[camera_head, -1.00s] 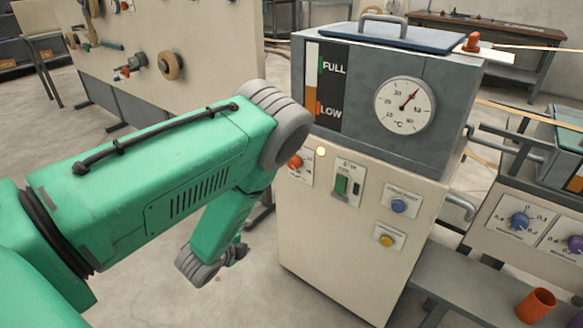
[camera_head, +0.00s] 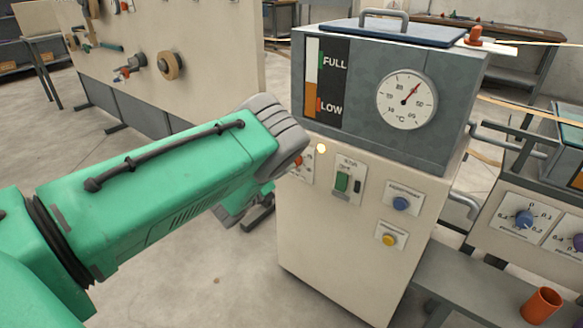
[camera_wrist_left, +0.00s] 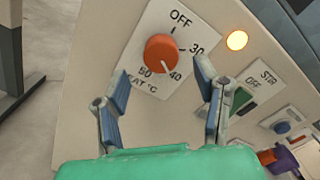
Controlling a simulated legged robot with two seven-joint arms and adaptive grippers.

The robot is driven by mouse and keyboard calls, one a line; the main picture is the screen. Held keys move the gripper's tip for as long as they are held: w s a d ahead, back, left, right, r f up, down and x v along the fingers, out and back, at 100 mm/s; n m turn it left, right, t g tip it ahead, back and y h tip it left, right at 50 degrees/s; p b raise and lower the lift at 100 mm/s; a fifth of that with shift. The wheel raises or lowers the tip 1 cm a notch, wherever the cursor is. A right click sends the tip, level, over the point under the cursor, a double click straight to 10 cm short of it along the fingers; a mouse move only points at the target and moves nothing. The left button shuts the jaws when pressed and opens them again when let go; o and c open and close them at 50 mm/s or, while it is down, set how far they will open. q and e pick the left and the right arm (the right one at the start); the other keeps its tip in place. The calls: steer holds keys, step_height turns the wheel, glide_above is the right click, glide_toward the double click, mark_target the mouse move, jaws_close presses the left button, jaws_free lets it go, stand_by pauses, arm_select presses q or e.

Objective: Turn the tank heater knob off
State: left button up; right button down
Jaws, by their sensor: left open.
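The tank heater knob (camera_wrist_left: 161,53) is a round orange dial on a white plate (camera_wrist_left: 190,18) marked OFF, 30, 40 and 50. Its white mark points down, near 40. In the head view only a sliver of the knob (camera_head: 299,161) shows past my left arm. My left gripper (camera_wrist_left: 162,82) is open and empty in the wrist view. Its two fingers stand either side of and just below the knob in the picture; I cannot tell how far off they are. My right gripper is not in view.
A lit amber lamp (camera_wrist_left: 236,40) sits right of the knob plate. A green switch (camera_head: 342,181), a blue button (camera_head: 401,203) and a yellow button (camera_head: 389,240) are on the same tank front. A temperature gauge (camera_head: 406,99) is above. Open floor lies left of the tank.

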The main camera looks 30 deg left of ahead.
arm_select(q)
steer(key=shift+w+d+b, duration=0.15)
steer(key=shift+w+b, duration=0.2)
steer(key=shift+w, duration=1.8)
steer(key=c, duration=1.2)
steer(key=shift+o, duration=0.2)
